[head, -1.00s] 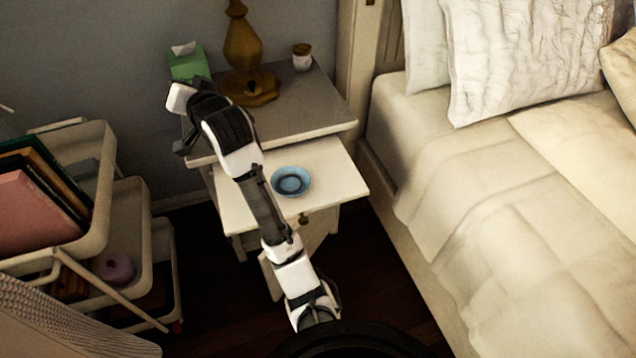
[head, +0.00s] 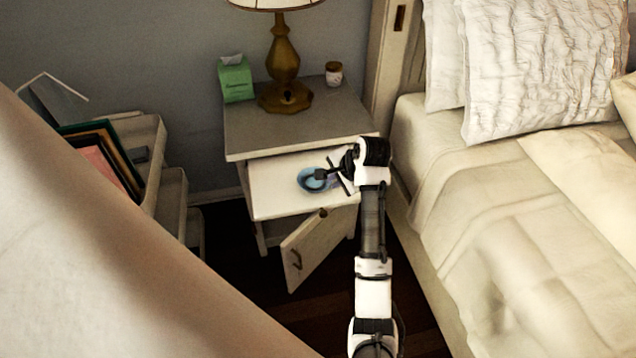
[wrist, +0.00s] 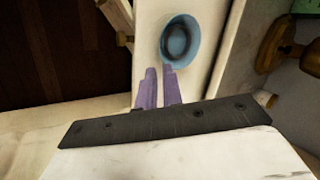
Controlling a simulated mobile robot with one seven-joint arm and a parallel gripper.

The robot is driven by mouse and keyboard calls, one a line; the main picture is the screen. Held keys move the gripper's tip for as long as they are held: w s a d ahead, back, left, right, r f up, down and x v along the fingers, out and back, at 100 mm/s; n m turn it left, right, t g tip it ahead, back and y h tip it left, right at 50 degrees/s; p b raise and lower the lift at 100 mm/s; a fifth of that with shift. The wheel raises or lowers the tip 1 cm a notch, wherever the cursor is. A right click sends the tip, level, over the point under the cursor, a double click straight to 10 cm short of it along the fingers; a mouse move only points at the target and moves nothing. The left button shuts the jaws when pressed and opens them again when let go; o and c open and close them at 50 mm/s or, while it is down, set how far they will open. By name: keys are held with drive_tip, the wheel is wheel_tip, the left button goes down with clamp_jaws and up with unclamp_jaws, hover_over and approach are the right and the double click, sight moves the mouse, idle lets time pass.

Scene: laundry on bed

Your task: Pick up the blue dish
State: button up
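The blue dish (head: 313,180) is a round, shallow dish with a darker centre. It sits on the nightstand's white lower surface (head: 272,190). My gripper (head: 327,177) is at the dish's right side in the head view and partly covers it. In the wrist view, the dish (wrist: 181,40) lies just beyond the tips of my gripper's purple fingers (wrist: 159,70). A narrow gap shows between the fingers, and nothing is held in it. I cannot tell whether a fingertip touches the rim.
The nightstand's grey top (head: 240,132) overhangs the back of the lower surface. It bears a brass lamp (head: 284,60), a green tissue box (head: 236,80) and a small jar (head: 334,75). A door (head: 318,245) hangs open below. The bed (head: 480,200) is close on the right.

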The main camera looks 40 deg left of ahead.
sight(323, 196)
drive_tip(key=p+x, duration=0.1)
drive_tip(key=x, duration=0.9)
drive_tip(key=shift+w, duration=0.15)
drive_tip(key=shift+r, duration=0.15)
clamp_jaws()
